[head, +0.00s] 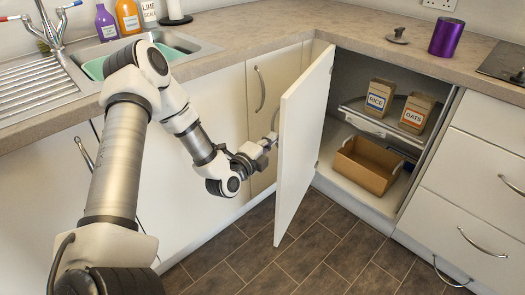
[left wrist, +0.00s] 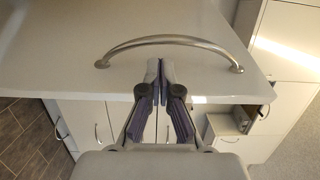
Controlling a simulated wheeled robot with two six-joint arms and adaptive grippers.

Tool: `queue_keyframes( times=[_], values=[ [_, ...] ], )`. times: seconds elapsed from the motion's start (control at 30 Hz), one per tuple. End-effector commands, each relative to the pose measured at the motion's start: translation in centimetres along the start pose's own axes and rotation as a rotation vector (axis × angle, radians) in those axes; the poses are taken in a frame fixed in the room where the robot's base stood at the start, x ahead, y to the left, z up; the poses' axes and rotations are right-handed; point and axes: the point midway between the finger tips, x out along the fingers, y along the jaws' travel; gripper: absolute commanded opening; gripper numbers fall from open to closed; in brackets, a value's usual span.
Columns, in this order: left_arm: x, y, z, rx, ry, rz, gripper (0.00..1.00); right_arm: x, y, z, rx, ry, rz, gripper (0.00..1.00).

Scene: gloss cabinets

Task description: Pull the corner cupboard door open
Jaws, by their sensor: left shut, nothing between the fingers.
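The corner cupboard door (head: 303,145) stands wide open, swung out from the cupboard, with its edge toward me. Its bow handle (left wrist: 170,40) spans the outer face in the left wrist view. My left gripper (head: 270,141) is at the outer side of the door. In the left wrist view its fingers (left wrist: 160,65) are shut together and empty, just below the handle bar with a small gap showing. The cupboard's inside (head: 350,75) is in plain view. My right gripper is in neither view.
Inside the cupboard, a rice box (head: 379,97) and an oats box (head: 417,112) stand on a shelf, above a brown open box (head: 366,164). Drawers (head: 480,190) flank it at right. The tiled floor (head: 320,240) before it is clear. A sink (head: 150,55) is at left.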

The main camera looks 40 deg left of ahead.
Motion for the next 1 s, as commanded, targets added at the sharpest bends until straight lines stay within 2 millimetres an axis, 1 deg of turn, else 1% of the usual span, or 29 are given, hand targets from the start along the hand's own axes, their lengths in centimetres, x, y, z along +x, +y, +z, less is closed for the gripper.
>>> queue_keyframes(
  times=[0.03, 0.1, 0.2, 0.3, 0.53, 0.63, 0.67, 0.77, 0.87, 0.9, 1.0],
  values=[
    [0.9, 0.2, -0.1, 0.003, 0.002, -0.003, 0.00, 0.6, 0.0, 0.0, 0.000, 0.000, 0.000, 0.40],
    [1.9, 0.2, 0.0, 0.003, 0.001, -0.002, 0.00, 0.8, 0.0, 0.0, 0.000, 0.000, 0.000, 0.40],
    [2.8, 0.1, 0.0, 0.001, 0.000, -0.002, 0.00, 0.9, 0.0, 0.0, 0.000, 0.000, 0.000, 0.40],
    [3.0, 0.0, 0.0, -0.001, 0.000, -0.001, 0.00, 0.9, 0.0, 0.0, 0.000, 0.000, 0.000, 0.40],
    [3.0, -0.1, 0.0, -0.002, 0.000, -0.001, 0.00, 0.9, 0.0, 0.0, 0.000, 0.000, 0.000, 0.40],
    [3.0, -0.3, 0.4, -0.003, -0.002, -0.001, 0.00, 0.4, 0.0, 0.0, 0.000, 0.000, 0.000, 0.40],
    [3.1, -0.4, 0.7, -0.004, -0.003, -0.001, 0.00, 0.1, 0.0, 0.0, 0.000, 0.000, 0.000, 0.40],
    [3.0, -0.9, 2.5, -0.005, -0.006, -0.001, 0.00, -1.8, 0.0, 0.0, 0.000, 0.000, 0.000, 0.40],
    [2.9, -1.1, 5.3, -0.003, -0.008, -0.001, 0.00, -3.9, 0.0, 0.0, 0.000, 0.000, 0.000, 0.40],
    [2.9, -1.1, 6.5, -0.001, -0.008, -0.002, 0.00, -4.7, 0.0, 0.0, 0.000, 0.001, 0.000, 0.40],
    [3.1, -0.8, 9.4, 0.000, -0.006, -0.002, 0.00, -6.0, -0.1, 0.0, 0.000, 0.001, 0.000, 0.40]
  ],
)
